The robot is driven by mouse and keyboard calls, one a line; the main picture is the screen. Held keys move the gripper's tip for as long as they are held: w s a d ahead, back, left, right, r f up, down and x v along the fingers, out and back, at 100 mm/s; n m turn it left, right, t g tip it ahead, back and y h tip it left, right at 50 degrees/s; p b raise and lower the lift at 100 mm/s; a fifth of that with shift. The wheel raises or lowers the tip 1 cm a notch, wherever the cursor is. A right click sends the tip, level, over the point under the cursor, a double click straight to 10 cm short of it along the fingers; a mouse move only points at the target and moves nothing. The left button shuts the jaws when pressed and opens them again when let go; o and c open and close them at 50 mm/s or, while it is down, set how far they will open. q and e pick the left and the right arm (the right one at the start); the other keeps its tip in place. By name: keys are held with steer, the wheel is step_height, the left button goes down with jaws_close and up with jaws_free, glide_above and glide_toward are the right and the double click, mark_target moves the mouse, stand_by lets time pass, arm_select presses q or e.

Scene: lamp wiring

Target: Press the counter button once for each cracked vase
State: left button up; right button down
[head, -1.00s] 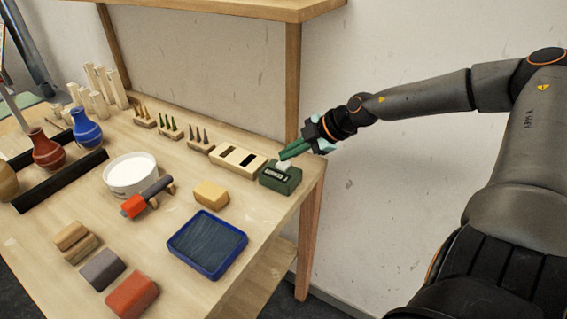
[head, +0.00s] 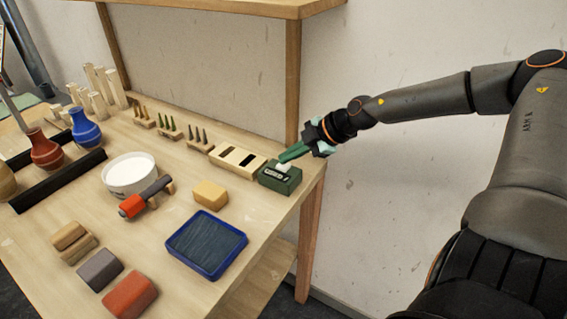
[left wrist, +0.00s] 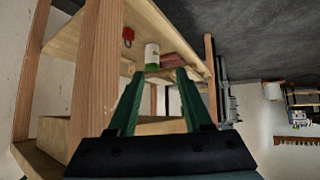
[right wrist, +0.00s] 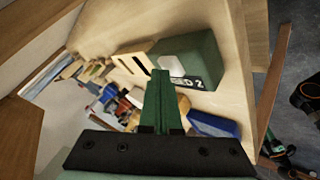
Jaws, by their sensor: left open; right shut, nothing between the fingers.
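The green counter box (head: 280,178) stands at the table's right edge with a white button (head: 283,168) on top. Its display (right wrist: 195,82) seems to end in 2 in the right wrist view. My right gripper (head: 284,158) is shut and empty, tips just above or at the button; contact is unclear. Its closed fingers also show in the right wrist view (right wrist: 160,75). A red-brown vase (head: 45,150), a blue vase (head: 86,130) and a cut-off tan vase (head: 6,182) stand at the left; cracks are too small to tell. My left gripper (left wrist: 160,75) is open and empty, away from the vases.
A slotted wooden block (head: 237,160) sits beside the counter. A white bowl (head: 130,178), a red-tipped tool (head: 145,197), a yellow block (head: 210,195) and a blue tray (head: 206,245) lie mid-table. A black bar (head: 60,182) fronts the vases. A shelf post (head: 292,80) rises behind the counter.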

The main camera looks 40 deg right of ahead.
mark_target(289, 165)
steer(key=shift+r+p, duration=0.8)
steer(key=shift+r, duration=0.1)
steer(key=shift+r, duration=0.1)
step_height(289, 165, up, 5)
steer(key=p, duration=0.4)
stand_by(0.5)
